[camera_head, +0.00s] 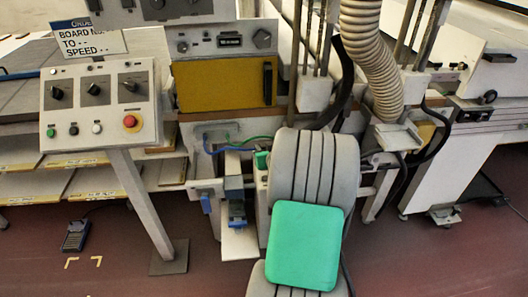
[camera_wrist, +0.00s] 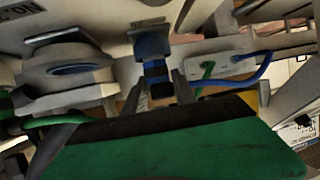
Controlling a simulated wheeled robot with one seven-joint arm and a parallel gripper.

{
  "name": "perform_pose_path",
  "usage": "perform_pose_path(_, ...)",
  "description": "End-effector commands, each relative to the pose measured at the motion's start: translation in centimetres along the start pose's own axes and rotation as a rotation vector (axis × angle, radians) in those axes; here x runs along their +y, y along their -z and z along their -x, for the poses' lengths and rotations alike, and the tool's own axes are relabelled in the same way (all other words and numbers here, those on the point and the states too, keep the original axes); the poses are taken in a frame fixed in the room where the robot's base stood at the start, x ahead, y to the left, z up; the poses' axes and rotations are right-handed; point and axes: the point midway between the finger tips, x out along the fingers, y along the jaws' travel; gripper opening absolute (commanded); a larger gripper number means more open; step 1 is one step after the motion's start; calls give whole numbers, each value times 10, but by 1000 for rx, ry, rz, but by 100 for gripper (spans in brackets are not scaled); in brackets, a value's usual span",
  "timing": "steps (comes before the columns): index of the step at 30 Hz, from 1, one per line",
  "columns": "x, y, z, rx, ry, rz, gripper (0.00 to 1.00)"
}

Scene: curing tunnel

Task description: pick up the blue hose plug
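The blue hose plug (camera_wrist: 153,48), a blue body with a dark, banded lower end, shows in the upper middle of the wrist view. It sits against a pale machine part. My gripper (camera_wrist: 161,92) has its two grey fingers apart, with a gap between them. The plug's dark end lines up with this gap, just beyond the fingertips. I see no grip on it, and the exact distance is hard to tell. Small blue parts (camera_head: 237,210) show low on the machine there, and I cannot tell whether one is the plug.
A blue hose (camera_wrist: 250,75) and a green hose (camera_wrist: 205,75) run close right of the fingers. A control panel (camera_head: 98,103) on a post stands left in the head view. A ribbed duct (camera_head: 372,60) hangs above. A foot pedal (camera_head: 75,236) lies on the floor.

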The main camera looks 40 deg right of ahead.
Motion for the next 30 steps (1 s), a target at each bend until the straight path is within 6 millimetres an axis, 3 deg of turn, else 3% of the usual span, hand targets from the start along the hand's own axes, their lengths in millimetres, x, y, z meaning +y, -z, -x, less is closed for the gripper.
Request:
perform_pose_path(11,0,0,0,0,0,0,1)
perform_pose_path(23,0,1,0,1,0,0,0)
perform_pose_path(30,0,27,11,6,0,4,0)
